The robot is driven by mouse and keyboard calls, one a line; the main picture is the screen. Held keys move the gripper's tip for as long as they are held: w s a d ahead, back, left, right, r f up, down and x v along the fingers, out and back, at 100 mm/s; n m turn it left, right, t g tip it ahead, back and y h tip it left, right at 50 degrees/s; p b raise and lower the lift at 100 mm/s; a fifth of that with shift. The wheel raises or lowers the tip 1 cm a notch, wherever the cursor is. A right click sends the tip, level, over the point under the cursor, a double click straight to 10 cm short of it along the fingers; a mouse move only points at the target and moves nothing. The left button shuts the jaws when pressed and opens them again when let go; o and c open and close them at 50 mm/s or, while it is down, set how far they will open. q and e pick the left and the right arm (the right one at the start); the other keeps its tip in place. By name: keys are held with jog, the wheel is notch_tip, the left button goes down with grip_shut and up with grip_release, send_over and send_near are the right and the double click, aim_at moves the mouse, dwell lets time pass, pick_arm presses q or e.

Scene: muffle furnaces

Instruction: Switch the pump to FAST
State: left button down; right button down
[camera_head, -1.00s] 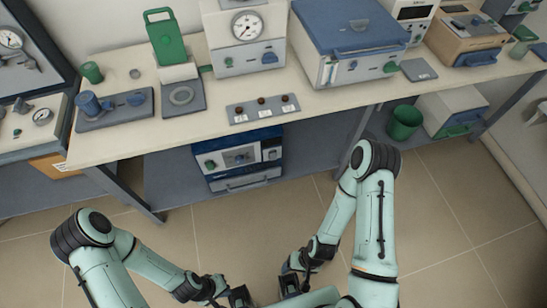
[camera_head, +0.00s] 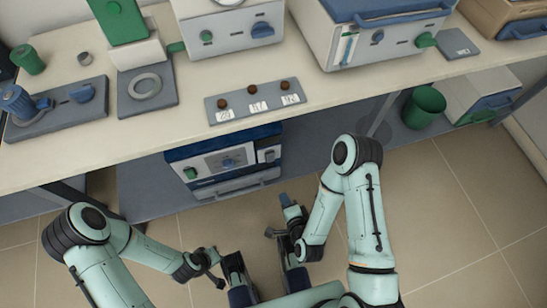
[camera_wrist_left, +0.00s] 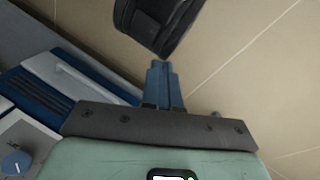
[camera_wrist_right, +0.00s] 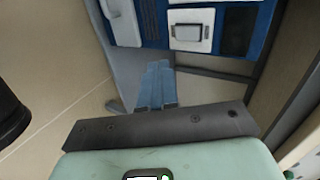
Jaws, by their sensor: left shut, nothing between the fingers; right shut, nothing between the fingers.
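No readable label marks which unit is the pump. A blue cylindrical unit (camera_head: 18,103) stands on a grey-blue base with a blue knob (camera_head: 82,92) at the left of the bench. A grey panel (camera_head: 236,112) with three brown knobs and white labels lies at the bench's front edge; its lettering is too small to read. My right gripper (camera_head: 284,198) is low in front of the bench, shut and empty; its blue fingers (camera_wrist_right: 157,84) touch in the right wrist view. My left gripper's fingers (camera_wrist_left: 164,84) are shut and empty over the floor in the left wrist view.
A blue-and-white cabinet (camera_head: 224,160) with knobs sits under the bench. A green bin (camera_head: 424,107) stands on the lower shelf at right. Larger instruments, including a blue-topped box (camera_head: 390,38), line the bench. Floor in front is open.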

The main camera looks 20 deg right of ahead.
aim_at(270, 157)
pick_arm(q)
jog(key=shift+w+f, duration=0.45)
jog(key=shift+w, duration=0.25)
pick_arm(e)
jog(key=shift+w+d+r+m+t, duration=0.15)
jog(key=shift+w+r+m+t, duration=0.1)
jog(key=shift+w+m+t, duration=0.35)
